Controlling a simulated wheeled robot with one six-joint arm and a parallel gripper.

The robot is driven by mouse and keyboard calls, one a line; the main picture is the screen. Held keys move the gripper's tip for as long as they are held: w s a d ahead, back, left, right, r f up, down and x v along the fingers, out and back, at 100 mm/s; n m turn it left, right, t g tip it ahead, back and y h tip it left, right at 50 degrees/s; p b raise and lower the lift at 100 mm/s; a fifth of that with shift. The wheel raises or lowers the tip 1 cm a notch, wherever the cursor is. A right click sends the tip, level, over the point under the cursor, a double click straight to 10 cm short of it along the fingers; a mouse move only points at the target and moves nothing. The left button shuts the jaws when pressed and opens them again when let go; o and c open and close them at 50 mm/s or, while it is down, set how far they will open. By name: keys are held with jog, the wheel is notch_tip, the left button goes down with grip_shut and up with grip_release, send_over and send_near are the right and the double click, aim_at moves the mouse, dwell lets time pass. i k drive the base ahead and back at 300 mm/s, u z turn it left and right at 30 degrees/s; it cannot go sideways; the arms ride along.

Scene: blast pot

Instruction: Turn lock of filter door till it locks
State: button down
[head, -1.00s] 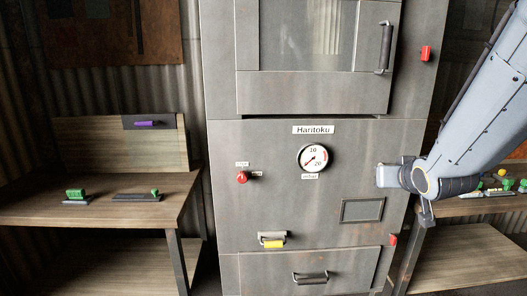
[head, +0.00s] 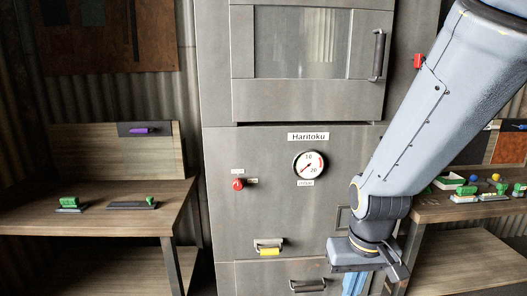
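The grey machine marked Haritoku (head: 260,180) stands in the middle of the head view. At its bottom is a low door with a dark handle (head: 308,286), cut by the lower picture edge. Any lock on that door's right side is hidden behind my arm. A red lock (head: 418,61) sits beside the upper windowed door (head: 300,100), near its right edge. My gripper (head: 355,283) hangs in front of the low door's right part, pointing down. Its fingertips run toward the picture's bottom edge, and their opening cannot be made out.
A gauge (head: 309,165), a red knob (head: 238,184) and a yellow-gripped handle (head: 268,248) are on the machine's front. A wooden bench with green tools (head: 110,190) stands left. Another bench (head: 470,208) with small coloured items stands right, partly behind my arm.

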aim_at(417, 64)
jog(key=u, duration=0.3)
jog(key=i, duration=0.4)
jog(key=z, duration=1.2)
